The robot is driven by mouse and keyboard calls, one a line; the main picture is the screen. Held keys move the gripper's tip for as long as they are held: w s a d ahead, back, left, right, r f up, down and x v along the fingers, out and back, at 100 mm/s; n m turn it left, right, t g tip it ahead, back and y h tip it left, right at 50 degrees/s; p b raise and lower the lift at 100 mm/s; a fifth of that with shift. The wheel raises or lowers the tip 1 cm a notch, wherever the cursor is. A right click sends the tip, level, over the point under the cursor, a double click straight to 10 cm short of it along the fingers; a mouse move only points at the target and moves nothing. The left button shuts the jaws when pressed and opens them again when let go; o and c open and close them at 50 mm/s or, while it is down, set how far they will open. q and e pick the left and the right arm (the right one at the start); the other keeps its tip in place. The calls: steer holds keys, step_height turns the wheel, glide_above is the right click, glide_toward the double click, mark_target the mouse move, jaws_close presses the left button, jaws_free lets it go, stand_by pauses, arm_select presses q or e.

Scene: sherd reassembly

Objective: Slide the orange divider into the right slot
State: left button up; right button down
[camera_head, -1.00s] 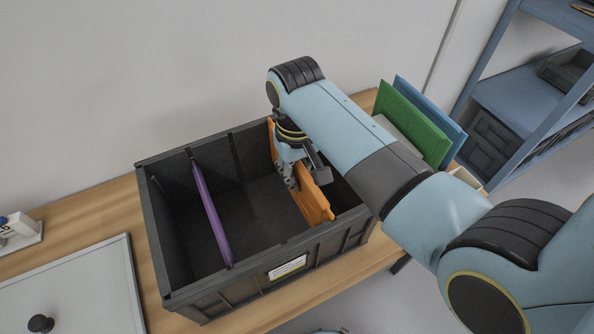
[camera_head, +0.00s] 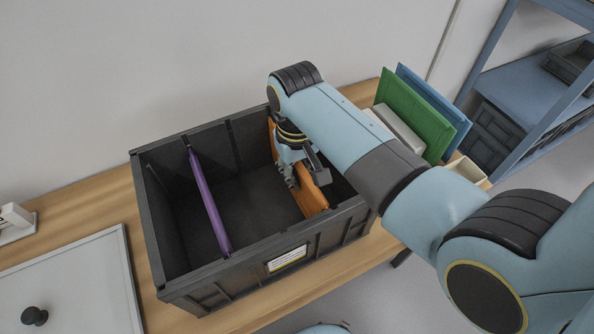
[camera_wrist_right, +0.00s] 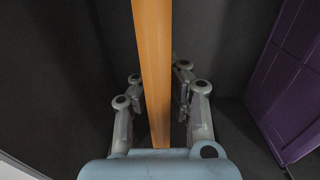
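The orange divider (camera_head: 313,199) stands upright in the right part of the dark grey crate (camera_head: 240,282), running from the back wall to the front wall. Its front end sits down behind the front rim. My right gripper (camera_head: 290,178) reaches into the crate from above, with its fingers on both sides of the divider. In the right wrist view the orange divider (camera_wrist_right: 155,75) runs between the fingers of the right gripper (camera_wrist_right: 160,100), which look closed on it. The slot ends under the divider are hidden. My left gripper is not in view.
A purple divider (camera_head: 208,203) stands in the crate's left part; it also shows in the wrist view (camera_wrist_right: 292,80). Green (camera_head: 415,115) and blue (camera_head: 440,110) panels stand right of the crate. A grey board (camera_head: 75,285) with a black knob lies at left.

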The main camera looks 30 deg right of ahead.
steer(key=c, duration=1.4)
jaws_free()
step_height(320, 180, up, 12)
steer(key=shift+f, duration=0.1)
steer(key=shift+s, duration=0.1)
